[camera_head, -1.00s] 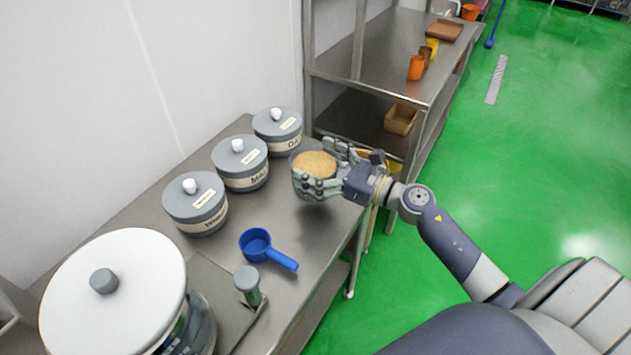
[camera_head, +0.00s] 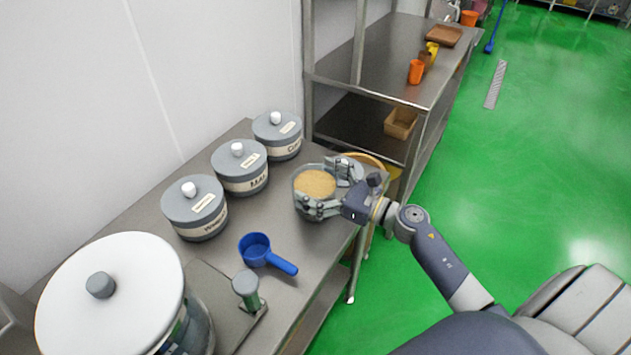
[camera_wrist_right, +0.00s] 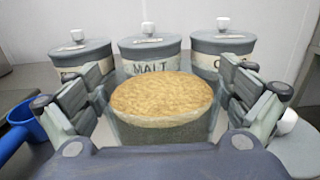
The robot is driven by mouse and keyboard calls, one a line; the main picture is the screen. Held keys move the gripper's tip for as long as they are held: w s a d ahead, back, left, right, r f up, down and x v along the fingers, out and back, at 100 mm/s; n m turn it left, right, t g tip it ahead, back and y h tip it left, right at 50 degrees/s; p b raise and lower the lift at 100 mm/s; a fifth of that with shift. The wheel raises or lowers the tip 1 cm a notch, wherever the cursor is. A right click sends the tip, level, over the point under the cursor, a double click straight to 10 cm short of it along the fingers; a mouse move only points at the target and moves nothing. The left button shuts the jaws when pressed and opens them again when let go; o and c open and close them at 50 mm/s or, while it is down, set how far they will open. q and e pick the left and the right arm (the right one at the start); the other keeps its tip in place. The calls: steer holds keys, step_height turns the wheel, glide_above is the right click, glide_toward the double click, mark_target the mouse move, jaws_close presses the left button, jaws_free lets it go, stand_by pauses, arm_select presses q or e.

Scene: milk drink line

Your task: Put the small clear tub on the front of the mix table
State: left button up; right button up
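The small clear tub (camera_head: 313,205), filled with tan powder, stands upright on the steel mix table (camera_head: 215,262), near its front edge at the far right end. In the right wrist view the tub (camera_wrist_right: 165,132) sits between my spread fingers, with a narrow gap showing on each side. My right gripper (camera_head: 332,190) is open around the tub, one finger on its near side and one on its far side. The tub's lower right side is partly hidden by the fingers. My left gripper is not in view.
Three grey lidded canisters (camera_head: 240,168) line the wall side. A blue scoop (camera_head: 256,250) lies left of the tub. A large white-lidded container (camera_head: 110,300) stands at the near left. A steel shelf (camera_head: 375,85) with orange cups stands beyond the table.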

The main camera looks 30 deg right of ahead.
mark_target(336, 191)
stand_by(0.3)
steer(key=shift+r, duration=0.15)
steer(key=shift+s+d, duration=0.15)
steer(key=shift+s, duration=0.1)
steer(key=b+v, duration=0.3)
steer(key=v, duration=0.7)
steer(key=shift+s+d, duration=0.4)
steer(key=shift+s, duration=0.2)
steer(key=shift+s, duration=0.1)
